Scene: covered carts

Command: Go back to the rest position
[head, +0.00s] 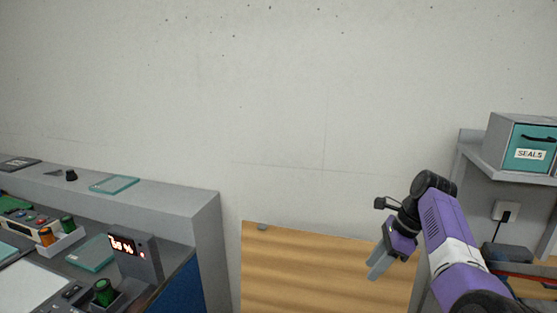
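My gripper (377,262) is at the end of my purple and white arm, in the right half of the head view. It points down and to the left, in front of a wooden board (300,275). Its grey fingers look close together from this side, and I cannot tell whether there is a gap between them. I see nothing held in it.
A grey console (207,212) with a lit display (122,245) and green knobs stands at the left. At the right, a shelf (475,160) bears a box labelled SEALS (530,155). Bare wall fills the upper middle.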

